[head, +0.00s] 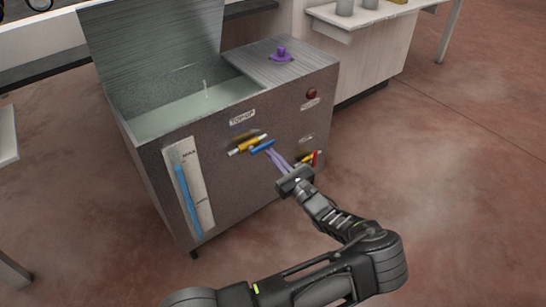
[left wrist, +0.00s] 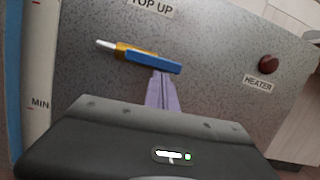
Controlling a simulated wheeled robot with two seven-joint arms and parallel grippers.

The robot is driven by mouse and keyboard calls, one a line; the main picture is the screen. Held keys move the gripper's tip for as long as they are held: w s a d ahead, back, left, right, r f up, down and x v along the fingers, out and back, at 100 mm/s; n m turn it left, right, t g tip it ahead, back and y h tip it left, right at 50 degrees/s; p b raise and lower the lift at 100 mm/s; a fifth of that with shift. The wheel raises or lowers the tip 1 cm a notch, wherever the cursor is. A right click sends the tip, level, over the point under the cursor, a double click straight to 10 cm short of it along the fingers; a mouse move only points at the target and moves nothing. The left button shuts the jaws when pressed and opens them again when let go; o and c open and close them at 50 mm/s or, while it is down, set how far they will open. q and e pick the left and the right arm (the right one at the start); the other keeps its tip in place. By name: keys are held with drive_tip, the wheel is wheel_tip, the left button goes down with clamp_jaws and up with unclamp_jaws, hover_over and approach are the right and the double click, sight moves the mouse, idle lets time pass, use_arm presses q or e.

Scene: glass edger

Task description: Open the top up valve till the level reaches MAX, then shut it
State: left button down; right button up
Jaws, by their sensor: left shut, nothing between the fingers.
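The top up valve (head: 246,146) is on the tank's front, under the TOP UP label (head: 242,117). It has a yellow body and a blue lever (head: 263,146), which lies nearly in line with the body; the lever also shows in the left wrist view (left wrist: 153,62). The level gauge (head: 203,196) is on the front's left side. Its blue column (head: 187,200) ends close below the MAX mark (head: 188,155). My left gripper (head: 270,153) is shut and empty, its pale purple fingertips (left wrist: 162,76) right at the lever's lower edge; I cannot tell whether they touch it.
A second valve with a red handle (head: 316,158) is close right of my left gripper. A dark red HEATER knob (head: 311,94) and a purple knob (head: 281,53) are on the tank. The tank's lid (head: 150,45) stands open. The floor at right is clear.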

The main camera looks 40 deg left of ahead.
sight(271, 141)
use_arm(q)
drive_tip(key=shift+r, duration=0.1)
drive_tip(key=n, duration=0.1)
drive_tip(key=r+n+g, duration=0.1)
drive_tip(key=n, duration=0.3)
drive_tip(key=shift+w+d+r+g+p, duration=0.1)
drive_tip(key=shift+w+r+g+p, duration=0.2)
drive_tip(key=shift+r+g+p, duration=0.1)
drive_tip(key=r+n+g, duration=0.1)
drive_tip(key=n, duration=0.2)
drive_tip(key=r+n+p, duration=0.1)
drive_tip(key=n, duration=0.2)
drive_tip(key=r+n+g+p, duration=0.1)
drive_tip(key=n, duration=0.2)
drive_tip(key=shift+s+r+g+h, duration=0.3)
drive_tip(key=shift+s+r+h, duration=0.05)
drive_tip(key=shift+r+h, duration=0.05)
drive_tip(key=n, duration=0.1)
drive_tip(key=r+n+p, duration=0.1)
drive_tip(key=n, duration=0.1)
drive_tip(key=shift+s+a+h, duration=0.2)
drive_tip(key=shift+s+h, duration=0.1)
drive_tip(key=shift+s, duration=0.1)
drive_tip(key=shift+s+a+r+n+p, duration=0.15)
drive_tip(key=shift+s+r+n+p, duration=0.25)
drive_tip(key=shift+n+p, duration=0.45)
drive_tip(key=shift+s+f, duration=0.1)
drive_tip(key=shift+s, duration=0.05)
